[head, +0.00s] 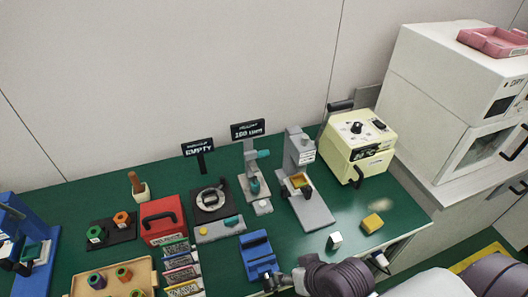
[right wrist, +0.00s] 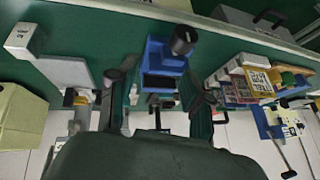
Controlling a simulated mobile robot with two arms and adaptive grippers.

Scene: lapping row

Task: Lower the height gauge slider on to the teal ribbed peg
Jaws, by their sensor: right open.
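The height gauge (head: 247,163) stands upright on a small grey base near the back middle of the green bench in the head view. Its slider (head: 263,154), with a teal part, sits up on the post. The teal ribbed peg (head: 254,186) stands on the base below the slider, with a visible space between them. My right gripper (head: 272,283) is at the bottom of the head view, well in front of the gauge, near a blue holder (head: 258,254). In the right wrist view its fingers (right wrist: 157,105) are apart with nothing between them. My left gripper is out of view.
A grey stand with a yellow part (head: 308,190) is right of the gauge, and a round dial plate (head: 212,200) is left. A white cube (head: 335,240) and yellow block (head: 372,221) lie front right. A cream box (head: 357,145) stands behind. Label cards (head: 182,272) stand left.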

